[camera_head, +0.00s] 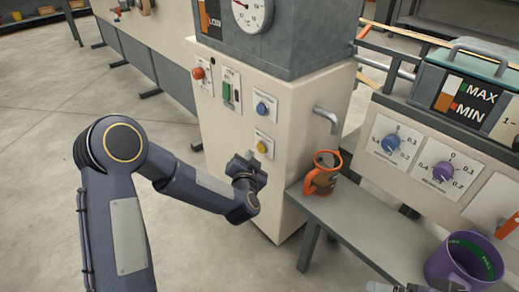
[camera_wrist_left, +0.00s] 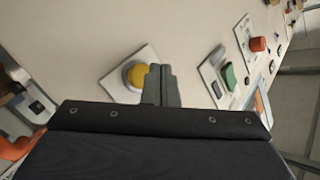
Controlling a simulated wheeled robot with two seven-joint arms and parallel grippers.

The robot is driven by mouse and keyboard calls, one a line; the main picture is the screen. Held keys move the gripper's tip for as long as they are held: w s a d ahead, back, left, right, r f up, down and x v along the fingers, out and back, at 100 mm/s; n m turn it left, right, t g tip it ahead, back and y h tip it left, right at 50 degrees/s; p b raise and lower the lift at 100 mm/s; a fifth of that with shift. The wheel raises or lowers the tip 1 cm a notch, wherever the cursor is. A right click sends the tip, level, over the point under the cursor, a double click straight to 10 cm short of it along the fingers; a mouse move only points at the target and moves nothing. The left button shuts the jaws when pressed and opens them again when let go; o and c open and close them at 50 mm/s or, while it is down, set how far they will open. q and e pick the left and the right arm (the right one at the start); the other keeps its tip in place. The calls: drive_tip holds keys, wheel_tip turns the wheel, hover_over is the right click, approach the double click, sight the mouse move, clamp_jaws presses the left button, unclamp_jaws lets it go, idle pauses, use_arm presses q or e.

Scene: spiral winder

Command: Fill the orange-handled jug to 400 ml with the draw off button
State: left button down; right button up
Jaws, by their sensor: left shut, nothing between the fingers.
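The jug (camera_head: 325,172) with the orange handle stands upright on the grey bench, below and just right of the spout (camera_head: 327,119). Its fill level and marks cannot be read. A yellow button (camera_head: 262,147) is on the cream cabinet front, below a blue button (camera_head: 262,109); the labels are too small to read. My left gripper (camera_head: 252,160) is shut and empty, close in front of the yellow button. In the left wrist view the fingertips (camera_wrist_left: 160,72) overlap the edge of the yellow button (camera_wrist_left: 136,77); contact cannot be told.
A red knob (camera_head: 198,73) and a green switch (camera_head: 227,92) sit upper left on the cabinet, under a dial gauge (camera_head: 251,13). A purple jug (camera_head: 464,260) stands on the bench at lower right. A panel with blue and purple knobs is behind it.

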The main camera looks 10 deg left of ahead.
use_arm(q)
drive_tip(key=shift+s+a, duration=0.65)
drive_tip(key=shift+s, duration=0.2)
drive_tip(key=shift+s+a, duration=0.65)
drive_tip(key=shift+s, duration=0.15)
idle(1.7)
